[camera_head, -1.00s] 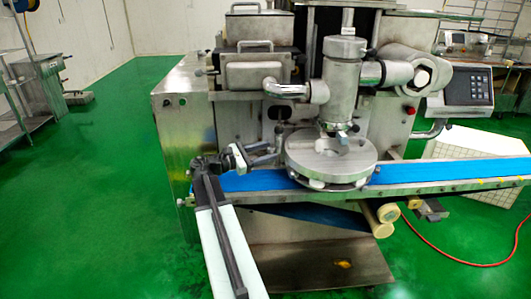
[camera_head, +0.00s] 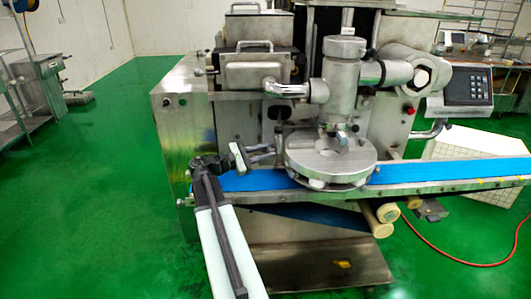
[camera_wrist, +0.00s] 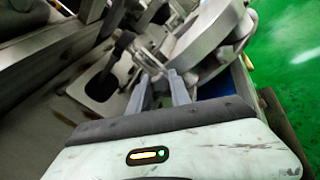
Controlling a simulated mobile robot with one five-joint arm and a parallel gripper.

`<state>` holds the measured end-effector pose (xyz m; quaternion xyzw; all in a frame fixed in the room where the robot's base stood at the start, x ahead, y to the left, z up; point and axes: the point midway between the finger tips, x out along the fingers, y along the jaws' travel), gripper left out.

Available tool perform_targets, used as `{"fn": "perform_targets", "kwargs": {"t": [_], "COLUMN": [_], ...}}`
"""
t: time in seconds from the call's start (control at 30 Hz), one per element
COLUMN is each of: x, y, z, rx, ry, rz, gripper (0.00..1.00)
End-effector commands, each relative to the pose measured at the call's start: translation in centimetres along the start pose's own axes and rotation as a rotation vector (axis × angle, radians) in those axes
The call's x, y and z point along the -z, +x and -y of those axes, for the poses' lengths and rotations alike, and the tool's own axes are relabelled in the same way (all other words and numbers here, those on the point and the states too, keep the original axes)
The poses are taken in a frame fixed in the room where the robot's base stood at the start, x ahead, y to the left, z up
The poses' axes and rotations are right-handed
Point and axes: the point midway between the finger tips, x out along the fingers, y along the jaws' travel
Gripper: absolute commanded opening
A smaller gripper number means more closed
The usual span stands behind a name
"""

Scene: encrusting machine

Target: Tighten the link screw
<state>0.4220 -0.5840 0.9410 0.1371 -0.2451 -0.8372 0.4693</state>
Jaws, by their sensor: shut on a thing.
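The link screw (camera_wrist: 148,62) is a small metal part on the linkage beside the round disc. In the wrist view it lies at the tips of my gripper (camera_wrist: 161,80), whose two grey fingers are closed on it. The fingers hide much of the screw, so its thread and seating cannot be seen. In the head view my gripper (camera_head: 246,156) is at the left end of the metal link (camera_head: 264,153), left of the disc and above the blue belt. The screw itself is too small to make out there.
The round steel disc (camera_head: 331,160) stands right of my gripper, under the vertical cylinder (camera_head: 342,85). The blue belt (camera_head: 420,173) runs beneath. The machine's steel housing (camera_head: 184,125) is close behind my arm. Green floor (camera_head: 90,200) is open on the left.

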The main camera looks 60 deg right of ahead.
Motion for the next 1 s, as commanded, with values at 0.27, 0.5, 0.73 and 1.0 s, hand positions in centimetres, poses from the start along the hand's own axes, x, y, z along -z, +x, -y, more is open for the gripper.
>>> {"fn": "perform_targets", "kwargs": {"t": [0.27,0.5,0.73,1.0], "x": [0.02,0.04,0.06,0.11], "y": [-0.01,-0.02,-0.02,-0.03], "z": [0.1,0.15,0.19,0.23], "rx": [0.001,0.002,0.002,0.002], "ry": [0.262,0.49,0.709,0.965], "rz": [0.0,0.0,0.0,0.0], "gripper": [0.0,0.0,0.0,0.0]}}
